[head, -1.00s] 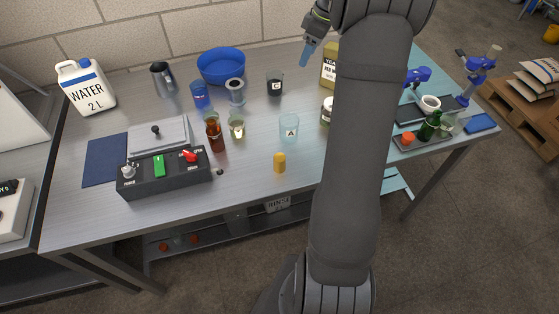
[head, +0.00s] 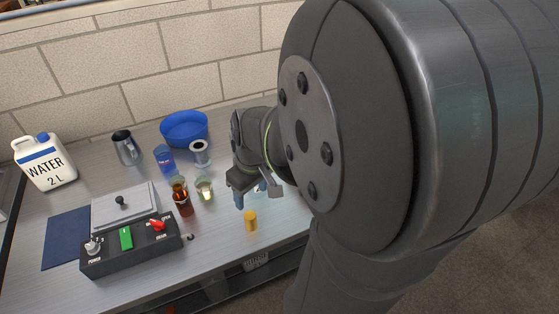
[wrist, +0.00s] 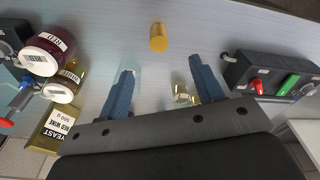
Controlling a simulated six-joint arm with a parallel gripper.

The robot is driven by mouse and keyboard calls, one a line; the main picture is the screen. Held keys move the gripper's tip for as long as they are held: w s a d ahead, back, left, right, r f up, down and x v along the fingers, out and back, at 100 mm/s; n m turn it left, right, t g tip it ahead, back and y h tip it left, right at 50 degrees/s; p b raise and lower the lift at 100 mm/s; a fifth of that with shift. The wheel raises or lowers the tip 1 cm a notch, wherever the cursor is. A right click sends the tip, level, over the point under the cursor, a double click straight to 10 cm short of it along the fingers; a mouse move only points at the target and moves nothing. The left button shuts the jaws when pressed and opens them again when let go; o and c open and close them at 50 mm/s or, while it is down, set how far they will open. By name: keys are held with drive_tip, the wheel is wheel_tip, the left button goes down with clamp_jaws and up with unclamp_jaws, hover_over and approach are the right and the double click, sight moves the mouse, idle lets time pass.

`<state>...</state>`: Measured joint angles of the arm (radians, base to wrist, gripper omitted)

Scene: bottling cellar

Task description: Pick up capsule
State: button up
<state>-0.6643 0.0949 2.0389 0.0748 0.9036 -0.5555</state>
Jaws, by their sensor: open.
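The capsule, a small yellow-orange cylinder (head: 251,221), stands on the bench near its front edge in the head view. In the wrist view the capsule (wrist: 158,38) lies beyond the fingertips, roughly in line with the gap between them. My gripper (head: 250,194) has blue fingers and hangs above and behind the capsule in the head view. In the wrist view my gripper (wrist: 163,66) is open, with its fingers wide apart and not touching the capsule.
A small labelled glass (wrist: 182,95) shows between the fingers in the wrist view. Left of the gripper in the head view are a brown bottle (head: 183,203), a pale glass (head: 204,188) and a control box (head: 130,246). Jars (wrist: 48,52) stand at the wrist view's left.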

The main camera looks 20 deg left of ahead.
sight(250, 215)
drive_tip(key=f, duration=0.6)
drive_tip(key=a+f, duration=0.1)
drive_tip(key=f, duration=0.2)
drive_tip(key=shift+w, duration=0.25)
drive_tip(key=shift+w+a+f, duration=0.15)
drive_tip(key=shift+a+f, duration=0.05)
drive_tip(key=shift+f, duration=0.7)
drive_tip(key=shift+w+a+f, duration=0.15)
drive_tip(key=shift+f, duration=0.8)
drive_tip(key=shift+w+a+f, duration=0.15)
drive_tip(key=shift+a+f, duration=0.05)
drive_tip(key=shift+f, duration=0.7)
drive_tip(key=c, duration=0.7)
